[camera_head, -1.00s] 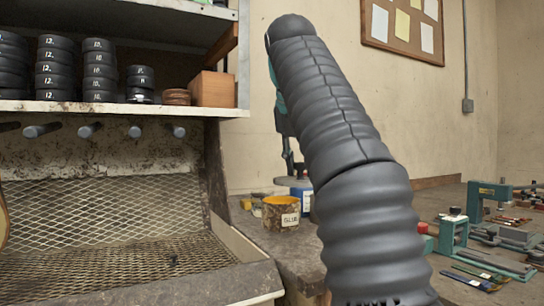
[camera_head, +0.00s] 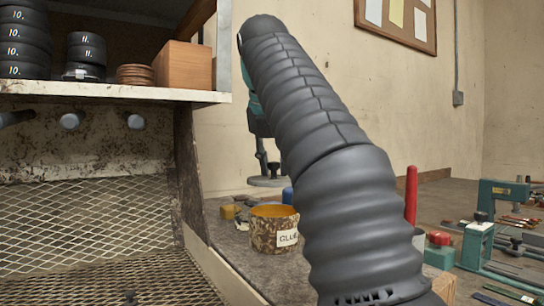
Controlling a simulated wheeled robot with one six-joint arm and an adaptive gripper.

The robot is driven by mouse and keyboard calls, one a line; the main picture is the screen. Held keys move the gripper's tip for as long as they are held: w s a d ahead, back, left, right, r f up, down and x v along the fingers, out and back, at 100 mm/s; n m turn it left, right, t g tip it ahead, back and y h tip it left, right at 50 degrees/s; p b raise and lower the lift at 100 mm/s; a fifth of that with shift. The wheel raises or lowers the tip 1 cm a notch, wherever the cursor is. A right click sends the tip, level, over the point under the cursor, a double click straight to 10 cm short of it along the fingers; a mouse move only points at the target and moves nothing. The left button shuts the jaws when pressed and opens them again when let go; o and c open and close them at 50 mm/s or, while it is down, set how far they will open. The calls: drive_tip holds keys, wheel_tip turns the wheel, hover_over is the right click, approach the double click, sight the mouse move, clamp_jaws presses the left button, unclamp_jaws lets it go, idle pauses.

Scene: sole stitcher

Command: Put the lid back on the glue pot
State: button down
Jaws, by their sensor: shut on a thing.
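The glue pot (camera_head: 274,234) is a brown, mottled pot with an orange-yellow rim and a white label reading GLUE. It stands open on the bench beside the mesh-lined bay. My gripper (camera_head: 267,168) is seen small behind my arm. It is shut on the knob of a flat grey disc, the lid (camera_head: 266,182). The lid hangs roughly level, above the pot's rim in the picture and apart from it. How far behind or over the pot it is, I cannot tell. My arm hides part of the gripper and the lid's right side.
Small yellow and dark items (camera_head: 236,211) lie left of the pot, and a blue object (camera_head: 288,195) stands behind it. A shelf (camera_head: 120,92) with numbered black discs overhangs the left. A red-handled tool (camera_head: 411,195) and teal clamps (camera_head: 480,240) are at right.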

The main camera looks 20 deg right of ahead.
sight(274, 179)
wheel_tip(274, 179, down, 2)
drive_tip(key=shift+f, duration=0.15)
drive_tip(key=shift+f+b, duration=0.85)
drive_tip(key=shift+f, duration=0.45)
drive_tip(key=shift+d+p, duration=0.1)
drive_tip(key=shift+p, duration=0.6)
idle(0.5)
drive_tip(key=shift+f, duration=0.15)
idle(1.2)
drive_tip(key=shift+c, duration=1.9)
unclamp_jaws()
